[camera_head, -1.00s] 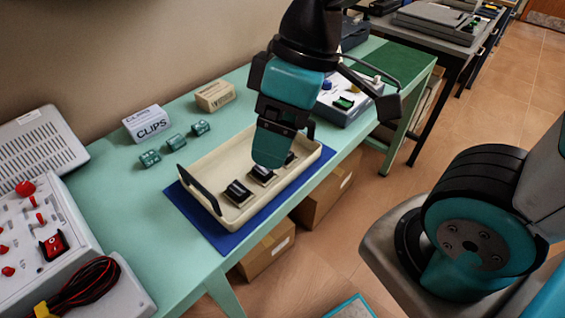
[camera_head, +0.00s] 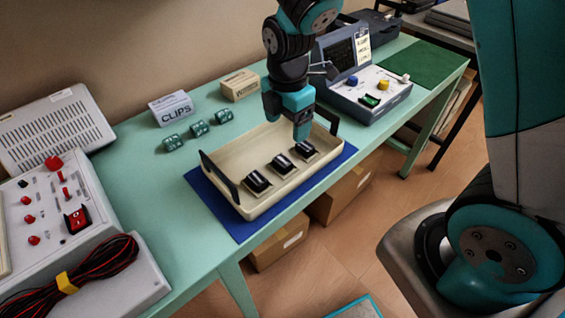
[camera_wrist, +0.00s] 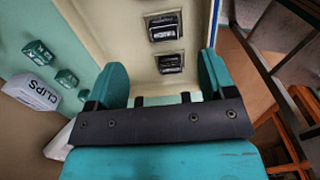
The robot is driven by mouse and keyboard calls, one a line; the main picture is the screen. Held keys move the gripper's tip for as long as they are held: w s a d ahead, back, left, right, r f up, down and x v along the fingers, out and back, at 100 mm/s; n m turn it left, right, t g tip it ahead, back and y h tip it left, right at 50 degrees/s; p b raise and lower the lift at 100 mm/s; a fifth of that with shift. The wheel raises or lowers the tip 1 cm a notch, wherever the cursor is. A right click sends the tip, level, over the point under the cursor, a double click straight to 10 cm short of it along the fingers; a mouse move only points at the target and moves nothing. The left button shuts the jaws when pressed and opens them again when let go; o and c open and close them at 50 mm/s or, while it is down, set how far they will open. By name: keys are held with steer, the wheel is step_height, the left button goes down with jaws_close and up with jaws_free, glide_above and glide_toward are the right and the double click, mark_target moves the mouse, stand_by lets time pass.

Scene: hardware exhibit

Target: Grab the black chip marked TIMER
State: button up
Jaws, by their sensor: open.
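Three black chips lie in a row in a cream tray (camera_head: 240,207): a near-left chip (camera_head: 257,182), a middle chip (camera_head: 283,163) and a far-right chip (camera_head: 305,150). Their markings are too small to read in the head view, so I cannot tell which says TIMER. My gripper (camera_head: 287,117) is open and empty above the tray's far end, close to the far-right chip. In the wrist view, my gripper's fingers (camera_wrist: 163,78) stand wide apart. An upper chip (camera_wrist: 163,27) and a lower chip (camera_wrist: 170,63) show ahead, with light labels I cannot read surely.
The tray has dark upright handles and sits on a blue mat (camera_head: 228,222). A CLIPS box (camera_head: 172,108), a second small box (camera_head: 240,85) and green blocks (camera_head: 199,128) stand behind it. A console (camera_head: 362,90) is at right; a panel with red knobs (camera_head: 60,205) at left.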

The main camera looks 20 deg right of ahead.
glide_above(286, 157)
steer(key=f, duration=0.4)
steer(key=shift+w+d+f, duration=0.15)
steer(key=shift+w+f, duration=0.05)
steer(key=shift+f, duration=0.15)
steer(key=f, duration=0.5)
steer(key=shift+s+f, duration=0.1)
steer(key=shift+s, duration=0.15)
steer(key=c, duration=1)
